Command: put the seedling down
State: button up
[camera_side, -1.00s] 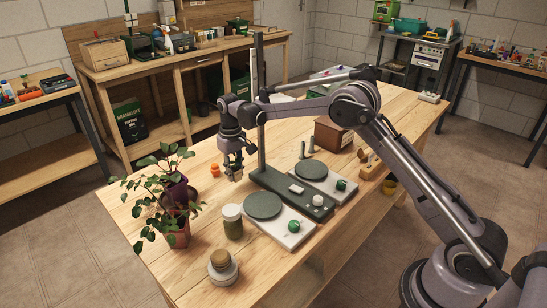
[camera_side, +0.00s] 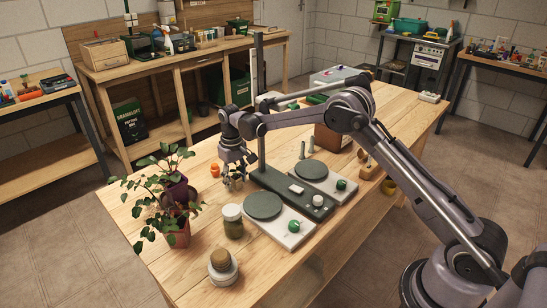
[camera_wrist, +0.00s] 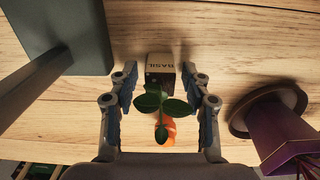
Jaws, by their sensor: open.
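The seedling (camera_wrist: 165,104), with several green leaves, shows from above between the fingers of my gripper (camera_wrist: 158,88) in the wrist view. My gripper is open, with one finger on each side and gaps to the leaves. In the side view my gripper (camera_side: 233,182) is low over the wooden table (camera_side: 180,268), and the seedling is too small to make out there.
An orange bottle (camera_side: 214,170) stands close to my gripper. Leafy plants in pots, one purple (camera_wrist: 285,135) and one terracotta (camera_side: 178,236), stand to the left.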

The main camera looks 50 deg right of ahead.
aim_at(235, 176)
jog(key=s+r+t, duration=0.1)
jog(key=s+r, duration=0.2)
jog(key=r, duration=0.7)
jog(key=s+r+t, duration=0.1)
jog(key=s+r, duration=0.2)
jog(key=r, duration=0.7)
jog(key=s+r+t, duration=0.3)
jog(key=s, duration=1.4)
jog(key=shift+s+a, duration=0.2)
jog(key=shift+s, duration=0.15)
jog(key=shift+o, duration=0.8)
jog(key=s+f+t, duration=0.2)
jog(key=s+f, duration=0.3)
jog(key=s, duration=0.4)
jog(key=shift+f, duration=0.25)
